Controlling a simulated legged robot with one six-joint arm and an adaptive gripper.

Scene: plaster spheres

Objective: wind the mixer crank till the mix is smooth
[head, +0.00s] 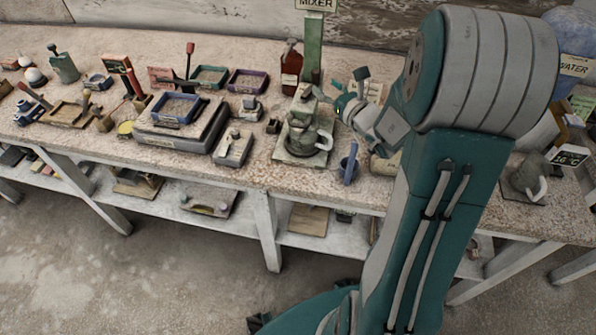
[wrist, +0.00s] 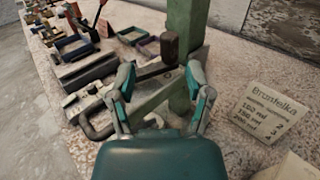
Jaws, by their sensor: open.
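The mixer (head: 297,150) stands on the bench under a "MIXER" sign, with a green post (head: 312,50) behind it. A grey jug (head: 303,137) with a handle sits in its base; I cannot make out the mix inside. In the wrist view the crank shows as a dark bar with an upright brown knob (wrist: 169,48), in front of the green post. My gripper (head: 343,97) is at the right of the mixer's top. In the wrist view my gripper (wrist: 161,75) is open, and the knob appears between and beyond its fingertips. I see no contact with the knob.
Trays and a grey stacked box (head: 180,135) crowd the left. A "Brantolka" card (wrist: 264,110) stands at right in the wrist view. A kettle-like jug (head: 528,180) is farther right.

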